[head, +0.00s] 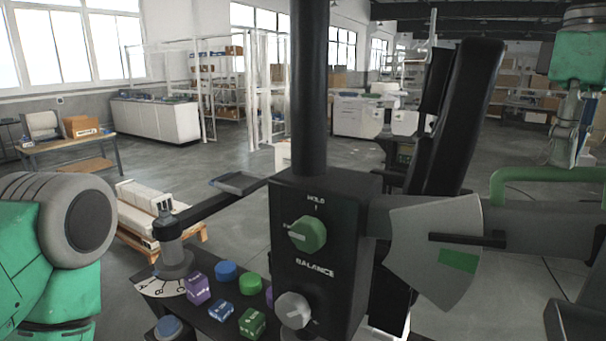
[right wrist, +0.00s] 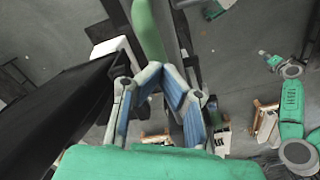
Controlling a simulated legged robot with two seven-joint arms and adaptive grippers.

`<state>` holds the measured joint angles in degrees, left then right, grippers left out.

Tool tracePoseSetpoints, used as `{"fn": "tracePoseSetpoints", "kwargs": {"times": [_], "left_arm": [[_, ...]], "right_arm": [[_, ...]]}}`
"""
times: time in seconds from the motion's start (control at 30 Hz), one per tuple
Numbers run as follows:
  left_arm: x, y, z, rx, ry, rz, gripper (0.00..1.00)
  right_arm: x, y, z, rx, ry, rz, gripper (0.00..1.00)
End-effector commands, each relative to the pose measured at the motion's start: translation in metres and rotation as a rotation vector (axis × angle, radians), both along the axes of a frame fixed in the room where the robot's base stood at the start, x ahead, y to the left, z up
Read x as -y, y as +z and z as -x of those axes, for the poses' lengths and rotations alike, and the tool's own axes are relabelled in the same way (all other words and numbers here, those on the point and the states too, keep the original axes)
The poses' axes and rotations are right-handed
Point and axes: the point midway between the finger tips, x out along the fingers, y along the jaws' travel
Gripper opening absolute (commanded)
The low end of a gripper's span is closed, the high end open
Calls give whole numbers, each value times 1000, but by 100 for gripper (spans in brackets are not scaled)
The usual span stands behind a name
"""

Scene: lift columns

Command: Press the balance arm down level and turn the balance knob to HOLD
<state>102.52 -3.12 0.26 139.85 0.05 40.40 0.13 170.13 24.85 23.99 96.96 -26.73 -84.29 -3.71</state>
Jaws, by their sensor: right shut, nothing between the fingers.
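The black balance box (head: 282,270) stands in the middle of the head view. Its green balance knob (head: 308,234) has its white mark turned left, away from the HOLD label above it. To the right is a grey sector plate (head: 425,245) with a green patch (head: 458,261); a black pointer (head: 467,238) lies just above the patch. A green bar (head: 530,175), seemingly the balance arm's handle, runs at the right. My right gripper (head: 563,160) is shut and empty above this bar. Its fingertips (right wrist: 172,68) meet near the bar (right wrist: 148,32) in the wrist view; contact is unclear. My left gripper is not seen.
A black post (head: 309,90) rises from the box. A tall black padded piece (head: 465,115) leans between box and right gripper. A pallet stands behind.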

Motion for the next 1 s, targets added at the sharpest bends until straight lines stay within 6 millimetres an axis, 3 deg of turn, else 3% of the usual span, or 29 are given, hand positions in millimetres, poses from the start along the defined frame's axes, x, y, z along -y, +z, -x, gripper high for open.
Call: {"fn": "tracePoseSetpoints", "kwargs": {"times": [0.7,1.0], "left_arm": [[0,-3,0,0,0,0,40],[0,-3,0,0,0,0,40]], "right_arm": [[10,-33,7,-6,0,2,0],[10,-34,7,-4,0,2,0]]}}
